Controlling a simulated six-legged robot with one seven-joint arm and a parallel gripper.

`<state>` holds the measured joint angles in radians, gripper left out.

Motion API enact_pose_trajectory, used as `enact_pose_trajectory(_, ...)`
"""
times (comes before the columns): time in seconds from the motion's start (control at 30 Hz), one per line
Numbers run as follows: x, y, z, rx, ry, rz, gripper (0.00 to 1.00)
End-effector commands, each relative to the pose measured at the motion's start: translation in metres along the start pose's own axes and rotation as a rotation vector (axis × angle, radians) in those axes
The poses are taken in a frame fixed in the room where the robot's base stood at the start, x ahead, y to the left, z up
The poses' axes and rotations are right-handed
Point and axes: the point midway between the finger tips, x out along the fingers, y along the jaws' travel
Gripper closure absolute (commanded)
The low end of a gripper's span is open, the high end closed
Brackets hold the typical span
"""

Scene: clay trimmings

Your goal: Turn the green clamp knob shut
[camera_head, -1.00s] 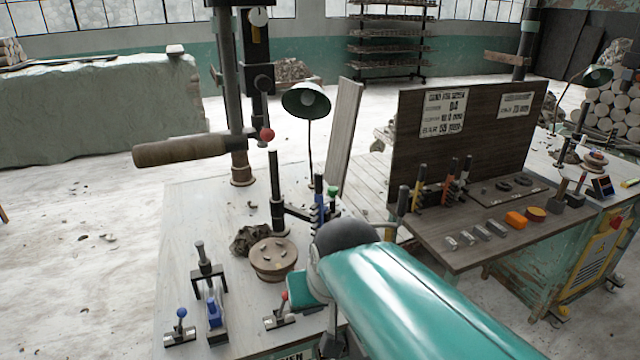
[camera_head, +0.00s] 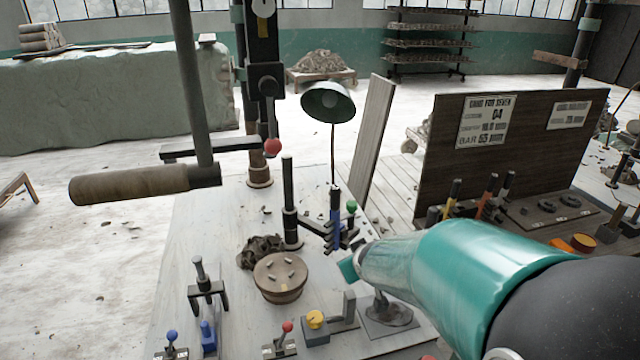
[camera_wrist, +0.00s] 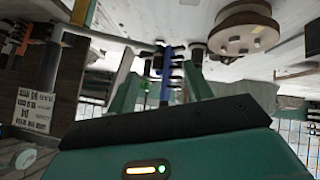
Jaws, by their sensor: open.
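The green clamp knob (camera_head: 351,206) is a small green ball on a thin stem. It stands at the right of a dark clamp arm (camera_head: 318,228) that reaches out from a black post (camera_head: 290,200). A blue upright piece (camera_head: 335,215) is beside it. My gripper (camera_head: 350,266) is below and slightly in front of the knob, apart from it. In the wrist view, which is upside down, my gripper (camera_wrist: 160,88) has its two teal fingers spread. The knob (camera_wrist: 146,85) and the blue piece (camera_wrist: 166,70) show between them, farther off.
A round wooden disc (camera_head: 280,276) with small pegs is left of my gripper. A yellow-knobbed block (camera_head: 316,322), red-knobbed lever (camera_head: 285,340) and blue-knobbed lever (camera_head: 172,345) stand at the front. A lamp (camera_head: 328,102) and leaning board (camera_head: 370,130) are behind the clamp.

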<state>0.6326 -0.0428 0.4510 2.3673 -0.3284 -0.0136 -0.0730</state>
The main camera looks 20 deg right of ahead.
Motion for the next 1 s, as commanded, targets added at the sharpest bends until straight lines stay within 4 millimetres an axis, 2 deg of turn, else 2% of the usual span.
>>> enact_pose_trajectory(0.03, 0.017, 0.004, 0.004, 0.007, 0.024, -0.015, 0.49)
enact_pose_trajectory(0.2, 0.059, 0.008, 0.002, 0.030, 0.178, -0.078, 0.49)
enact_pose_trajectory(0.4, 0.087, 0.024, -0.007, 0.125, 0.418, -0.132, 0.49)
enact_pose_trajectory(0.53, 0.089, 0.044, -0.017, 0.208, 0.594, -0.138, 0.49)
enact_pose_trajectory(0.7, 0.083, 0.069, -0.026, 0.281, 0.752, -0.124, 0.49)
enact_pose_trajectory(0.87, 0.084, 0.075, -0.032, 0.294, 0.790, -0.118, 0.49)
enact_pose_trajectory(1.0, 0.096, 0.075, -0.045, 0.293, 0.789, -0.119, 0.49)
